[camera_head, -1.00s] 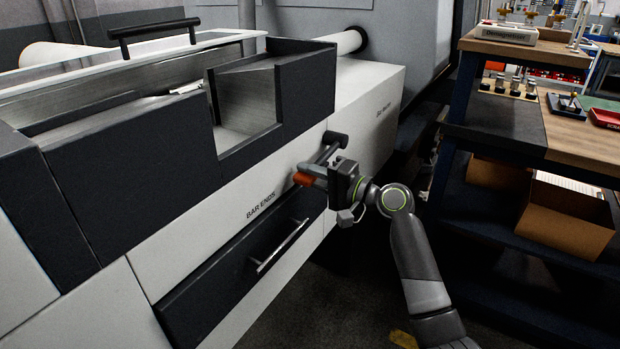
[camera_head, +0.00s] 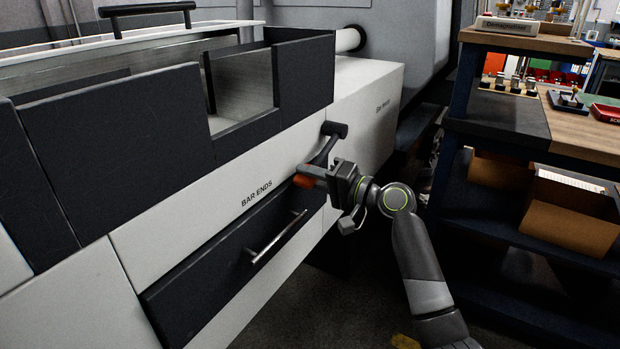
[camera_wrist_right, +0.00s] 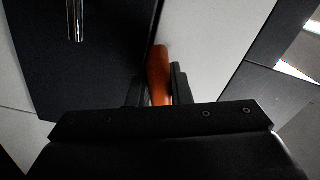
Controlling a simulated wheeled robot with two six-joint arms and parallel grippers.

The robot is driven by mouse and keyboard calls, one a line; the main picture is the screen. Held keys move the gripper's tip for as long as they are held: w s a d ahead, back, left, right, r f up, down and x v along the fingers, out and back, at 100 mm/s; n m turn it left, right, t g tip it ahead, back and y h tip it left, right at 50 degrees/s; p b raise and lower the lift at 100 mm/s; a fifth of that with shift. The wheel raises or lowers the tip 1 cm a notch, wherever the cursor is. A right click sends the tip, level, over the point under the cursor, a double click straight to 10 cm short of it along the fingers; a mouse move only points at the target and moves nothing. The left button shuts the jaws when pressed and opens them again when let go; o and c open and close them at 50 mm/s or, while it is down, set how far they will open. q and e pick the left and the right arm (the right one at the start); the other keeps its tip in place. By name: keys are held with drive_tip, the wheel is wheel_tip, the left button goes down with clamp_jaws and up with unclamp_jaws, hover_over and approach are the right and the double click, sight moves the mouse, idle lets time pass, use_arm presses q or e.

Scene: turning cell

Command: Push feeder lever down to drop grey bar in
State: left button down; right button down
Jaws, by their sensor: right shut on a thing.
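The feeder lever (camera_head: 325,151) is a dark arm on the white front of the bar feeder, with a dark pivot at its top and an orange grip (camera_head: 303,182) at its lower end. My right gripper (camera_head: 316,174) is shut on the orange grip. In the right wrist view the orange grip (camera_wrist_right: 159,68) stands between the two dark fingers of my right gripper (camera_wrist_right: 157,88). The feeder's trough (camera_head: 243,95) has a grey metal inside; no grey bar can be made out in it from here. My left gripper is out of view.
Below the lever is a dark drawer (camera_head: 215,280) marked BAR ENDS, with a metal handle (camera_head: 278,238). To the right stands a bench (camera_head: 580,128) with trays on top and cardboard boxes (camera_head: 570,220) on its shelf. Open floor lies between.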

drive_tip(key=shift+f, duration=0.25)
drive_tip(key=c, duration=1.3)
unclamp_jaws()
drive_tip(key=shift+d, duration=0.15)
drive_tip(key=v, duration=1.7)
drive_tip(key=shift+s+r, duration=0.1)
drive_tip(key=shift+r, duration=0.05)
